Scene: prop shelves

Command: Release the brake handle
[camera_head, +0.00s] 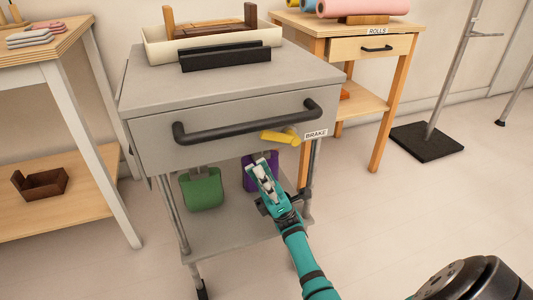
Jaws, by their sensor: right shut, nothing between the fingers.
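The yellow brake handle (281,137) sticks out from the front of a grey cart (230,80), at the right below the black drawer bar. A white label reading BRAKE (316,134) is just to its right. My right gripper (262,166), teal and grey, is in front of the cart, a little below and left of the handle in the picture. It is shut and empty, and appears apart from the handle. My left gripper is out of the picture.
A black bar handle (250,122) spans the cart front. Green (202,189) and purple (250,176) items hang beneath. A wooden table stands left (60,180), a ROLLS table (340,45) behind right.

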